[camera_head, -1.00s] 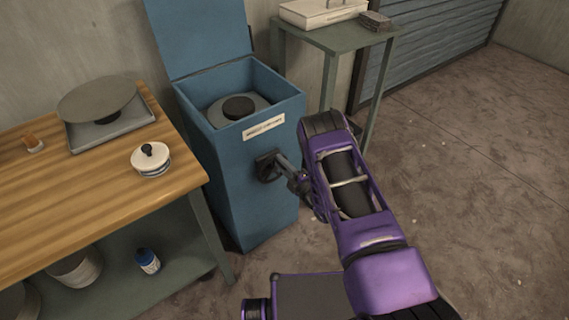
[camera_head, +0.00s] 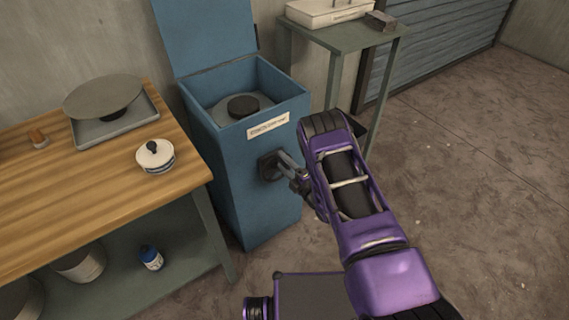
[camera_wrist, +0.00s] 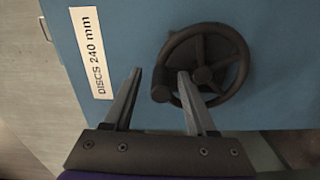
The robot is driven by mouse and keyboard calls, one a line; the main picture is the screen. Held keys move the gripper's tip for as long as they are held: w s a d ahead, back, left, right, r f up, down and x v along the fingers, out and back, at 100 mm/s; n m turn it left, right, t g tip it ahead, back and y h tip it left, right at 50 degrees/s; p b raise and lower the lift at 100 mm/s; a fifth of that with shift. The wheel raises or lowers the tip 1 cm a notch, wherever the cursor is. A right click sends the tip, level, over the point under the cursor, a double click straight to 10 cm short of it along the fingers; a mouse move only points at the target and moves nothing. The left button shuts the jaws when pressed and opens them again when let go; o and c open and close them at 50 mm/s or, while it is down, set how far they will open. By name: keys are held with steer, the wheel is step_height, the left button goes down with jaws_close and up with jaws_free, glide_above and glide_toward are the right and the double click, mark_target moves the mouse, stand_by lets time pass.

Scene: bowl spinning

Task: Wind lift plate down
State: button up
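A tall blue box (camera_head: 262,200) stands with its lid up, and its label in the wrist view reads "DISCS 240 mm" (camera_wrist: 91,55). Inside it, below the rim, a round grey plate (camera_head: 221,112) carries a black round piece (camera_head: 243,105). A dark spoked handwheel (camera_head: 267,167) is on the box's front; it also shows in the wrist view (camera_wrist: 203,75), with a small round knob (camera_wrist: 160,93) at its left rim. My gripper (camera_wrist: 159,72) is open at the wheel. Its fingers are apart on either side of the knob in the picture; contact cannot be told.
A wooden workbench (camera_head: 85,200) stands at left, with a wheel-head on a tray (camera_head: 110,131) and a white lidded pot (camera_head: 155,158). A green side table (camera_head: 345,38) stands behind the box at right. The floor at right (camera_head: 480,190) is clear.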

steer(key=shift+s+d, duration=0.1)
steer(key=shift+d, duration=0.05)
steer(key=p+v, duration=0.2)
steer(key=v, duration=1.5)
